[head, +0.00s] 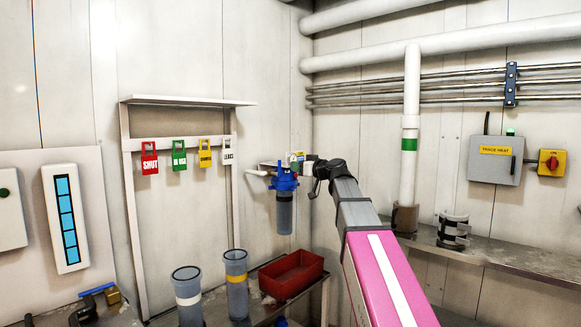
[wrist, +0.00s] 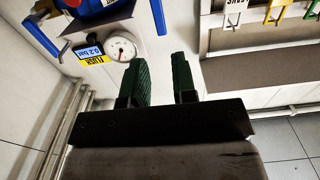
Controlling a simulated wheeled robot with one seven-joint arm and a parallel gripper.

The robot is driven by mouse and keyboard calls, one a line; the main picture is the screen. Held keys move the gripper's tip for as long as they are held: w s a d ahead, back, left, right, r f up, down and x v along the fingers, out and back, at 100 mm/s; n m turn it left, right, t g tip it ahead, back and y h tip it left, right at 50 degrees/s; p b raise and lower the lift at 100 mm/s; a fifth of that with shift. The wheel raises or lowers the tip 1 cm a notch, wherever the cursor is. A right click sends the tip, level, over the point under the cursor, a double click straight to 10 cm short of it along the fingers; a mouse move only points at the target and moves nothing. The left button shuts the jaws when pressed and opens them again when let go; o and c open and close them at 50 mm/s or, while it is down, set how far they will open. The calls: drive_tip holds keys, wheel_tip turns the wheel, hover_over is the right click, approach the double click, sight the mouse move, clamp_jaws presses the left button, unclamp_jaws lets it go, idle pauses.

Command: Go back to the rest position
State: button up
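My arm reaches from the lower right of the head view toward the back corner. My gripper (head: 318,176) is at its far end, just right of a filter housing with a blue head (head: 284,182). In the wrist view its two green-padded fingers (wrist: 161,80) stand apart with nothing between them.
Red, green, yellow and white tags (head: 179,155) hang on a wall rack (head: 127,190). Two grey canisters (head: 237,285) and a red bin (head: 291,274) stand on the bench below. Pipes (head: 411,130), a trace heat box (head: 495,160) and a ledge (head: 520,262) are at right.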

drive_tip(key=shift+s+d, duration=0.25)
drive_tip(key=shift+d, duration=0.05)
drive_tip(key=s+d+f+m+g+h, duration=0.1)
drive_tip(key=s+f+m+g+h, duration=0.15)
drive_tip(key=f, duration=0.95)
drive_tip(key=s+d+f+m+g+h, duration=0.1)
drive_tip(key=s+f+g+h, duration=0.15)
drive_tip(key=f, duration=0.95)
drive_tip(key=s+d+f+m+g+h, duration=0.15)
drive_tip(key=s+f, duration=0.25)
drive_tip(key=f, duration=0.8)
drive_tip(key=s+d+f+m+g+h, duration=0.2)
drive_tip(key=s+d+f+g+h, duration=0.1)
drive_tip(key=s+f, duration=0.6)
drive_tip(key=s+d+f+m+g+h, duration=0.1)
drive_tip(key=s+d+f+g+h, duration=0.2)
drive_tip(key=s+f, duration=0.7)
wheel_tip(320, 180, down, 4)
drive_tip(key=shift+d+r+m, duration=0.15)
drive_tip(key=shift+d+m, duration=0.25)
drive_tip(key=shift+d, duration=0.45)
drive_tip(key=shift+w, duration=0.15)
